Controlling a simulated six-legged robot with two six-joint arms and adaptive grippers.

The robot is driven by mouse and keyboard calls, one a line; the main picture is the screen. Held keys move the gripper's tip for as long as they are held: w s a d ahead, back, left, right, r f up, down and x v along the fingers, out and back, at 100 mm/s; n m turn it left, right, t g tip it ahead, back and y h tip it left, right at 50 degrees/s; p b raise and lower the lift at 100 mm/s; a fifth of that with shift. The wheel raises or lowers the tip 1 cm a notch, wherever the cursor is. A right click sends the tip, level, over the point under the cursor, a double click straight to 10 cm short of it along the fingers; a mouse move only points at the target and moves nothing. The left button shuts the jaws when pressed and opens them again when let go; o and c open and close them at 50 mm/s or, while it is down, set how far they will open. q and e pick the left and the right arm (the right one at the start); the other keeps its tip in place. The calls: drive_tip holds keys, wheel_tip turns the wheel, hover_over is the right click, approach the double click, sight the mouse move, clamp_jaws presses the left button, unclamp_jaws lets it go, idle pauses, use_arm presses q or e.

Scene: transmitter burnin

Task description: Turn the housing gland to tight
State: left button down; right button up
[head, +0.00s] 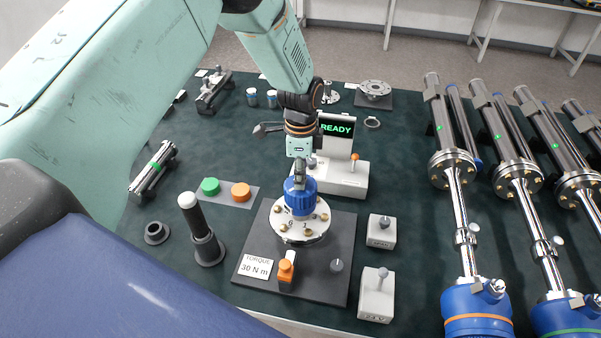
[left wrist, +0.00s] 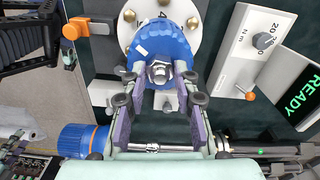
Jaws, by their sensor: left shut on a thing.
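The housing gland, a blue ribbed cap (head: 301,200), sits upright on a round metal flange (head: 302,229) with brass bolts. In the left wrist view the blue cap (left wrist: 168,43) has a metal hex fitting (left wrist: 159,71) at its centre. My left gripper (head: 299,175) comes down onto the cap from above. In the left wrist view its fingers (left wrist: 158,80) lie on both sides of the fitting, shut on the gland. Their exact contact is partly hidden. A sign by the flange reads TORQUE 30 N m (head: 256,267). My right gripper is out of view.
The flange stands on a dark plate (head: 325,290) with an orange clamp (head: 286,268). Behind is a white unit with a green READY screen (head: 337,129). A black post with a white top (head: 203,230) stands left. Long metal cylinders (head: 459,190) fill the right side.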

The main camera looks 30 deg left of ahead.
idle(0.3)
use_arm(q)
drive_tip(key=c, duration=1)
unclamp_jaws()
wheel_tip(320, 180, up, 12)
drive_tip(key=shift+s, duration=0.1)
